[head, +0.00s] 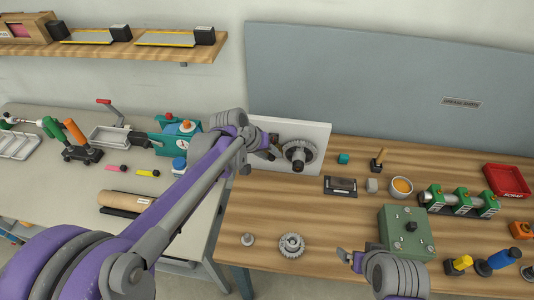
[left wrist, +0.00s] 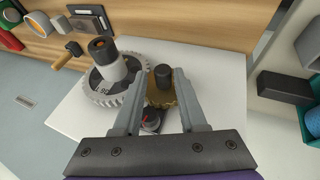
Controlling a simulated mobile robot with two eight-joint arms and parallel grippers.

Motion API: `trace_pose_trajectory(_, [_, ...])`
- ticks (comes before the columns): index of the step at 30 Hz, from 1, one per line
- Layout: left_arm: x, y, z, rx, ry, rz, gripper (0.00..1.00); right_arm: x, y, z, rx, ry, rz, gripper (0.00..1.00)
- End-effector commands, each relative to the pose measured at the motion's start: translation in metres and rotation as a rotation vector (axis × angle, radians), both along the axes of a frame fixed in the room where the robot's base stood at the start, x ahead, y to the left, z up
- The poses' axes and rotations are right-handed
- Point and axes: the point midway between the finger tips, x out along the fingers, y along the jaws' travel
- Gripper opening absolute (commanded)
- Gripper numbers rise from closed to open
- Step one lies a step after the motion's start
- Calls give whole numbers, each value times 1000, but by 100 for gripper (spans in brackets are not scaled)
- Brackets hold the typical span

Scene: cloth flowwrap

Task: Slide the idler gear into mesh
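A white upright panel (head: 318,133) stands at the left end of the wooden table, with a large grey gear (head: 303,153) on it. In the left wrist view the large gear (left wrist: 104,98) has a pale hub with a dark, orange-ringed top. A brass gear (left wrist: 160,97) with a dark knob (left wrist: 163,75) sits beside it; whether their teeth touch is unclear. My left gripper (left wrist: 158,72) is open, its fingers on either side of the brass gear and knob. In the head view my left gripper (head: 267,152) is at the panel. My right gripper (head: 349,259) is low over the table, its fingers unclear.
A small black knob with a red mark (left wrist: 150,120) is below the brass gear. A loose gear (head: 292,245) and a small grey part (head: 248,240) lie on the table front. A green box (head: 406,232) stands near my right gripper. Several tools and a red bin (head: 507,181) are farther right.

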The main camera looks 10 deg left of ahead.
Motion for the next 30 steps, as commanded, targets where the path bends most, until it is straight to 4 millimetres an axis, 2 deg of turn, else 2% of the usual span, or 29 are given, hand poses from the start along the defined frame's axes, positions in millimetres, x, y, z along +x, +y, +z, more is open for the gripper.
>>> trace_pose_trajectory(2, [0,0,0,1,0,0,56,0,0,0,0,0,0,100])
trace_pose_trajectory(10, [0,1,0,2,-1,1,56,0,0,0,0,0,0,100])
trace_pose_trajectory(14, [-3,5,8,2,-1,3,56,0,0,1,0,-1,0,100])
trace_pose_trajectory(24, [-28,27,63,1,-1,2,56,2,0,5,0,-4,0,100])
trace_pose_trajectory(30, [-38,37,86,1,0,2,56,3,0,6,0,-5,0,100])
